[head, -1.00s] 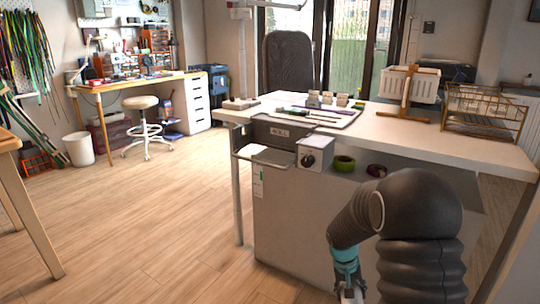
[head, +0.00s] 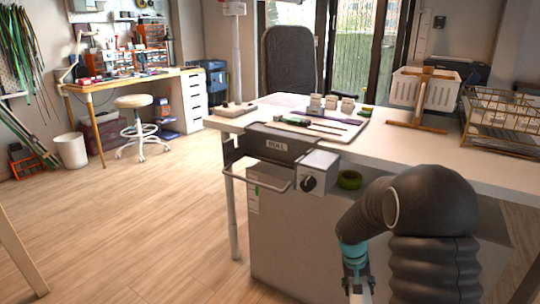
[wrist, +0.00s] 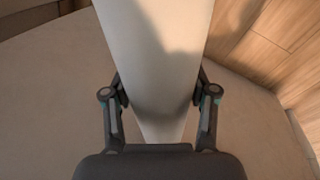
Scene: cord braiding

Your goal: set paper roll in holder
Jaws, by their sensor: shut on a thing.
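The paper roll is a long pale, smooth piece (wrist: 160,50) that runs away from my gripper (wrist: 160,98) in the wrist view. The dark fingers are shut on it, one on each side, and its far end is cut off by the frame. In the head view my gripper (head: 356,278) is at the bottom edge, where only a little of the pale roll (head: 357,297) shows. The holder (head: 278,146) is a grey unit labelled ROLL at the bench's front left corner, with a bent metal bar below it. My gripper is apart from it, lower and to the right.
A grey box with a black knob (head: 316,172) adjoins the holder. A green ring (head: 349,180) sits under the top.

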